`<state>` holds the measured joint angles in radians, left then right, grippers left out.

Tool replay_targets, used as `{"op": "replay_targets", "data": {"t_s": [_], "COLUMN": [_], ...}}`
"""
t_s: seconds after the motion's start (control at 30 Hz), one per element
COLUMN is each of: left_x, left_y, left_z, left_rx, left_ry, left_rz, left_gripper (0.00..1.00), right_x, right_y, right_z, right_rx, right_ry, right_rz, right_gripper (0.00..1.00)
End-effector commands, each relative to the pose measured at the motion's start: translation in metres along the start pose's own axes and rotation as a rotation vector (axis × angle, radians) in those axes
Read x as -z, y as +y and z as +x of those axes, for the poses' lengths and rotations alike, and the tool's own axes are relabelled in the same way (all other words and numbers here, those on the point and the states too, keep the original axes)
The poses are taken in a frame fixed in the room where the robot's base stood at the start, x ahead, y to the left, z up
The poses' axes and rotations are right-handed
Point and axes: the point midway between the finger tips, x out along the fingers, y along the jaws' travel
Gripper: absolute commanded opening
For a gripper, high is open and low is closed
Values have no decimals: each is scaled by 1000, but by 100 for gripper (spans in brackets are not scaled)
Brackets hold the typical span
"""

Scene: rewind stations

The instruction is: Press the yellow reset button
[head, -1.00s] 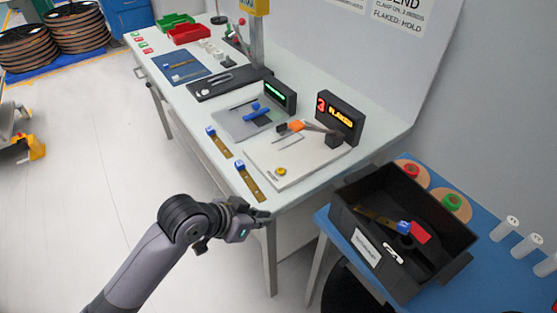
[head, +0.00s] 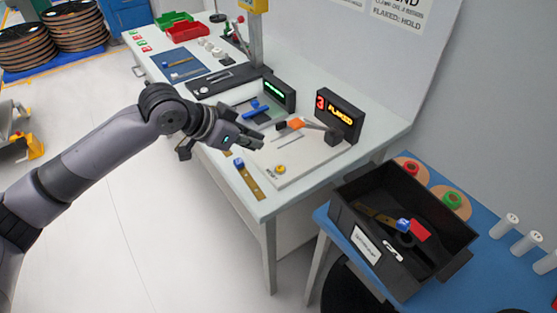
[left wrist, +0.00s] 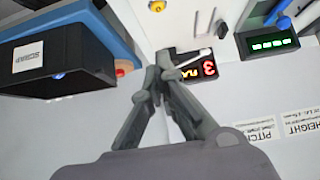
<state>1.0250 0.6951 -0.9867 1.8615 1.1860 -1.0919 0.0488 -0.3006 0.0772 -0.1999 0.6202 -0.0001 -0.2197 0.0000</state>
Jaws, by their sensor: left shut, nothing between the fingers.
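The yellow reset button (head: 280,169) sits near the front corner of a pale plate (head: 300,172) on the white bench. It also shows at the top edge of the left wrist view (left wrist: 157,6). My left gripper (head: 258,143) is shut and empty, above the bench and to the left of the button in the head view, apart from it. Its fingertips (left wrist: 155,70) meet in the left wrist view. My right gripper is not in view.
A display reading "3 FLAKED" (head: 339,115) stands behind the plate, with an orange-handled tool (head: 292,124) in front. A green-lit display (head: 279,91) is farther left. A black scrap bin (head: 360,212) stands on the blue table at right. A brass strip (head: 249,181) lies at the bench's front edge.

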Motion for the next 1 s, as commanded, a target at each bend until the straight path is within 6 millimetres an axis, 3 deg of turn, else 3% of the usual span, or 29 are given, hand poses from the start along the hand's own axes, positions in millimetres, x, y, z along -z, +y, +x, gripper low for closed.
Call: {"op": "replay_targets", "data": {"t_s": [0.37,0.53,0.67,1.0], "left_x": [2,2,2,3], "left_y": [-2,-2,-1,-1], "left_z": [-2,6,26,98], "left_rx": [2,-1,-1,0], "left_ry": [1,0,-1,0], "left_rz": [-1,-3,-3,-2], "left_gripper": [0,0,0,0], "right_x": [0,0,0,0], "right_y": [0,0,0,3], "right_z": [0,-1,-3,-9], "right_rx": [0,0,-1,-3], "right_ry": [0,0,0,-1], "right_rz": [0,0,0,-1], "right_gripper": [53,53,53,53]}}
